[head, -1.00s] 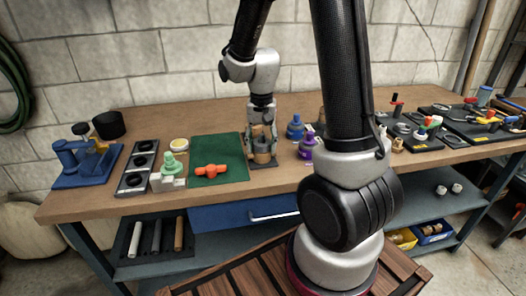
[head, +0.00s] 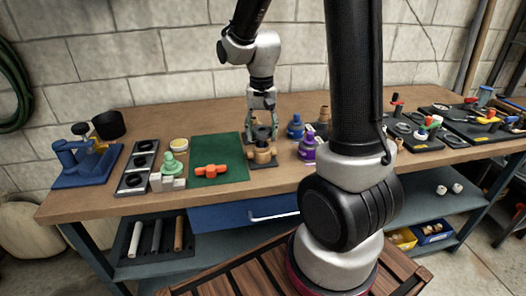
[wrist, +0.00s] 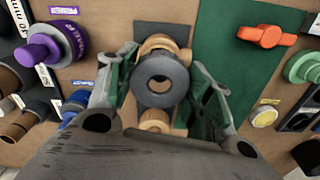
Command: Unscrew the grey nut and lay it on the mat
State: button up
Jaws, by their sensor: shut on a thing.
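My gripper (head: 262,128) is over the workbench, just behind and above the brass fitting (head: 263,154), right of the green mat (head: 216,148). In the wrist view my gripper (wrist: 160,92) has its two fingers closed on either side of the grey nut (wrist: 144,76), a dark ring with a round hole. The nut hides the middle of the brass fitting (wrist: 160,44), which shows above and below it. I cannot tell how wide the gap between nut and fitting is. The mat (wrist: 232,70) lies to the right in the wrist view.
An orange tee handle (head: 210,170) lies on the mat's front part. Purple (head: 307,150) and blue (head: 295,128) fittings stand right of the brass one. The mat's rear part is clear.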

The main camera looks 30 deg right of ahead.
jog(key=shift+r, duration=1.25)
